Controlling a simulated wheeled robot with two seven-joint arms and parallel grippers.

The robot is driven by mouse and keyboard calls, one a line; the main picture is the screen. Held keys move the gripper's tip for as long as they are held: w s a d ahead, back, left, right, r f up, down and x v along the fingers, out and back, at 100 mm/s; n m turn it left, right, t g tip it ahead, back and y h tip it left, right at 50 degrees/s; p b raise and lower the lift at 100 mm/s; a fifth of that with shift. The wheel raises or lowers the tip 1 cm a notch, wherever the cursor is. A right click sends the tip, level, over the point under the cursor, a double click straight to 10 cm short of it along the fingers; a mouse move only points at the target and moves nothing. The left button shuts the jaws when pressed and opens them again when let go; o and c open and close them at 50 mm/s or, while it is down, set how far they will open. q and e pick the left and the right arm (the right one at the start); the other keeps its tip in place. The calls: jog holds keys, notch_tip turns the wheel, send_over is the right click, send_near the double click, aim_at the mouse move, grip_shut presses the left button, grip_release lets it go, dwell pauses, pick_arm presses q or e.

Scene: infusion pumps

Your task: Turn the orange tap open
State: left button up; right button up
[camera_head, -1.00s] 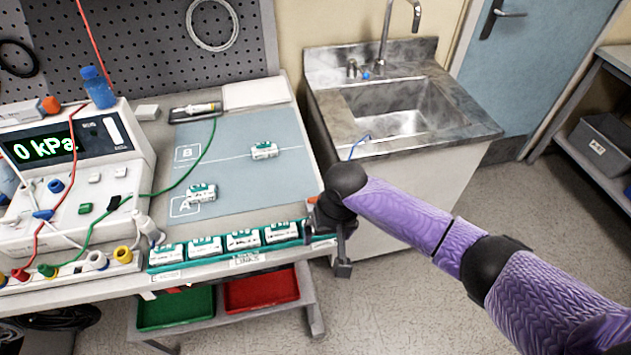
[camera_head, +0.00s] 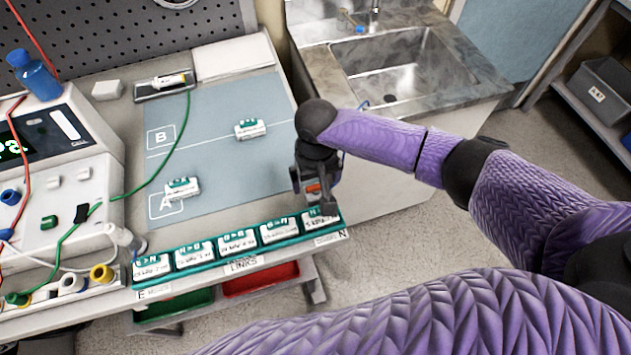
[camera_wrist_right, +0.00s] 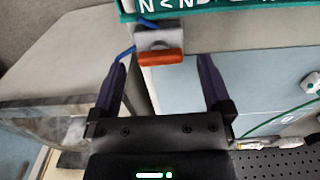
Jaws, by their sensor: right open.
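The orange tap handle (camera_wrist_right: 160,57) sits on a grey metal body (camera_wrist_right: 158,38) in the right wrist view, lying crosswise below the green rack edge. A bit of orange, the tap (camera_head: 313,188), also shows beside my gripper in the head view, mostly hidden by it. My right gripper (camera_wrist_right: 162,66) is open, its dark fingers on either side of the handle and apart from it. In the head view my right gripper (camera_head: 318,198) is at the bench's right front corner, by the rack's right end. My left gripper is not in view.
The green rack (camera_head: 235,262) of labelled white links runs along the bench's front edge. Two similar links (camera_head: 250,129) (camera_head: 183,189) lie on the blue-grey mat (camera_head: 215,165). A sink (camera_head: 400,75) stands at the right. A blue tube (camera_wrist_right: 124,52) is near the tap.

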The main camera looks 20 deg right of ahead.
jog(key=shift+s+f, duration=0.1)
jog(key=shift+f, duration=0.5)
